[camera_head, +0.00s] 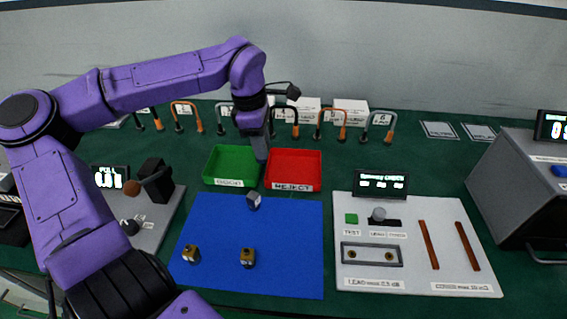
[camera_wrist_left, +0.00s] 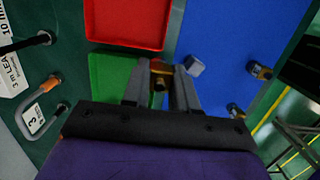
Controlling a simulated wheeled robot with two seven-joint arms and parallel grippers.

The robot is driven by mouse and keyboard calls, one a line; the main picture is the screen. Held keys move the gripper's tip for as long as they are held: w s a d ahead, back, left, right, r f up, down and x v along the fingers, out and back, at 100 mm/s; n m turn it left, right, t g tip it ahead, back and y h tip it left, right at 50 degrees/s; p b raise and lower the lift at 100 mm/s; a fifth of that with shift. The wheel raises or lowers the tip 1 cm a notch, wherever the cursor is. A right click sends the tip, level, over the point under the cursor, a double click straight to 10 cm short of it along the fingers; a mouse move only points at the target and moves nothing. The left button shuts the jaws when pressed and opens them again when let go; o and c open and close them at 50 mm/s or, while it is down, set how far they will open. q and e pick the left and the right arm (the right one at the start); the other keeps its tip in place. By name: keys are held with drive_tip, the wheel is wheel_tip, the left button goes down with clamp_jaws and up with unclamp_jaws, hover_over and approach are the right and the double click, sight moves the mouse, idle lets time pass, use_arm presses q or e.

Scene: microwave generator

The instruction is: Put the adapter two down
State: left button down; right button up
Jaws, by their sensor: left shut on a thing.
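My left gripper (camera_head: 262,155) reaches down at the border between the green GOOD tray (camera_head: 222,165) and the red REJECT tray (camera_head: 292,170). In the left wrist view its fingers (camera_wrist_left: 160,82) are shut on a small brass-coloured adapter (camera_wrist_left: 160,69), seen against the green tray (camera_wrist_left: 112,80) near the red tray (camera_wrist_left: 125,22). The head view hides the held adapter behind the fingers. I cannot read a number on it. My right gripper is not in view.
A grey block-like adapter (camera_head: 253,201) and two brass-ended adapters (camera_head: 191,254) (camera_head: 248,257) are on the blue mat (camera_head: 285,225). Looped cables (camera_head: 338,125) stand behind the trays. A white test panel (camera_head: 415,215) lies right of the mat.

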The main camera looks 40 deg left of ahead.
use_arm(q)
drive_tip(key=w+f, duration=0.1)
drive_tip(key=f, duration=0.1)
drive_tip(key=w+d+f, duration=0.1)
drive_tip(key=w+f, duration=0.1)
drive_tip(key=w+d+f, duration=0.1)
drive_tip(key=w+f, duration=0.1)
drive_tip(key=shift+d+f, duration=0.1)
drive_tip(key=shift+f, duration=0.15)
drive_tip(key=shift+s+f, duration=0.15)
drive_tip(key=shift+f, duration=1.15)
drive_tip(key=shift+f, duration=0.15)
drive_tip(key=c, duration=1.2)
unclamp_jaws()
drive_tip(key=shift+o, duration=0.2)
wheel_tip(320, 180, up, 12)
drive_tip(key=s+a, duration=0.1)
drive_tip(key=shift+a, duration=0.25)
